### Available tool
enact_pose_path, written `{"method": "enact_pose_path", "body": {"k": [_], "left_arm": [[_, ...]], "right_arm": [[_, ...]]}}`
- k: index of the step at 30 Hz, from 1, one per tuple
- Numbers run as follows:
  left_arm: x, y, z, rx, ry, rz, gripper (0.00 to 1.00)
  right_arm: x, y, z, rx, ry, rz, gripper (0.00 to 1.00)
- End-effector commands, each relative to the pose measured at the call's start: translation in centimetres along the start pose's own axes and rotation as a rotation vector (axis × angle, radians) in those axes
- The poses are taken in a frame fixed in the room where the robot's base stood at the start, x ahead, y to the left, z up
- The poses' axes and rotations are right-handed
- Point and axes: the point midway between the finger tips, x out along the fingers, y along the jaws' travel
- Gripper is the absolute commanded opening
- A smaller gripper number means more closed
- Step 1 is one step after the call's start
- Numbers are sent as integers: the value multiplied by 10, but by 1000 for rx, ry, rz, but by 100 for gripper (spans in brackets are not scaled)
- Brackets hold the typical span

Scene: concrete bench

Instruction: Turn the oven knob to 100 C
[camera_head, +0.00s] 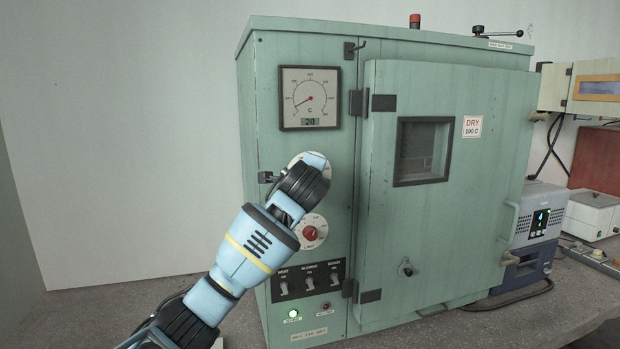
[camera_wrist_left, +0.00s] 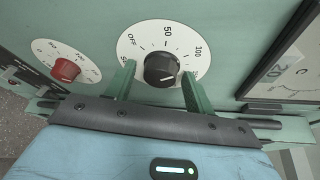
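The green oven (camera_head: 440,225) stands on the bench with its door shut. In the left wrist view a black knob (camera_wrist_left: 162,70) sits on a white dial (camera_wrist_left: 138,42) marked OFF, 50 and 100; which mark it is set to I cannot tell. My left gripper (camera_wrist_left: 158,88) is open, its green fingers on either side of the knob with visible gaps. In the head view my left arm hides the gripper, the knob and most of that dial (camera_head: 322,160). The temperature gauge (camera_head: 310,98) has its needle low and its display reads 20. My right gripper is not in view.
A red knob (camera_head: 310,233) on another dial lies below the arm's wrist and also shows in the left wrist view (camera_wrist_left: 65,70). Several toggle switches (camera_head: 308,283) and a lit green lamp (camera_head: 293,313) are lower. A "DRY 100 C" label (camera_head: 473,127) is on the door.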

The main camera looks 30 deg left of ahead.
Motion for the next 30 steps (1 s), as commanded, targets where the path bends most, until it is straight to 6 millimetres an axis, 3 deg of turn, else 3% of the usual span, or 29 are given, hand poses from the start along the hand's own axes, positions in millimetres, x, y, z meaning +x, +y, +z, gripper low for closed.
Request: {"method": "enact_pose_path", "body": {"k": [13, 30], "left_arm": [[-7, -1, 0, -1, 1, -4, 58], [-74, 0, 0, 0, 0, -2, 58]], "right_arm": [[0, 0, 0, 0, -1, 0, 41], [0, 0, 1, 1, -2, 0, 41]]}}
